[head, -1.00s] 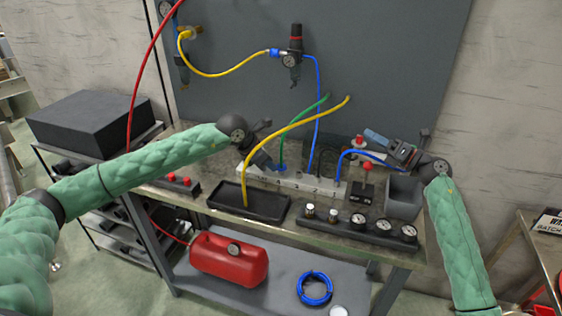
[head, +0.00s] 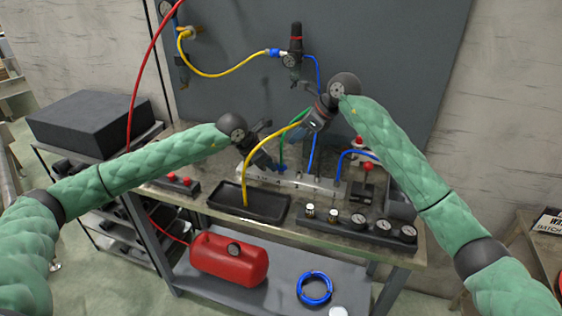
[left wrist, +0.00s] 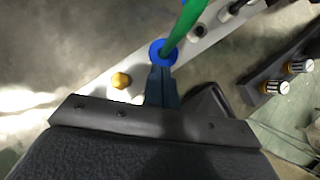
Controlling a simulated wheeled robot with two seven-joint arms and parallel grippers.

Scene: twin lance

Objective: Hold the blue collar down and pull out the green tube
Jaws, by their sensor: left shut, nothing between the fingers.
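The green tube (head: 282,150) rises from a fitting on the pale manifold block (head: 325,183). In the left wrist view the green tube (left wrist: 184,28) comes out of the round blue collar (left wrist: 157,57). My left gripper (head: 272,166) is shut and empty at the manifold. Its fingertips (left wrist: 161,72) are at the collar's near edge; whether they press on it I cannot tell. My right gripper (head: 303,126) is above the manifold, by the upper part of the green tube and the yellow tube (head: 258,146). It hides the tubes' upper ends, and its finger opening is unclear.
The yellow tube runs down into a black tray (head: 275,208) at the front. Blue tubes (head: 314,150) stand right of the green one. A red-knobbed valve (head: 367,171) and a gauge strip (head: 358,226) are on the right. A brass plug (left wrist: 121,80) sits beside the collar.

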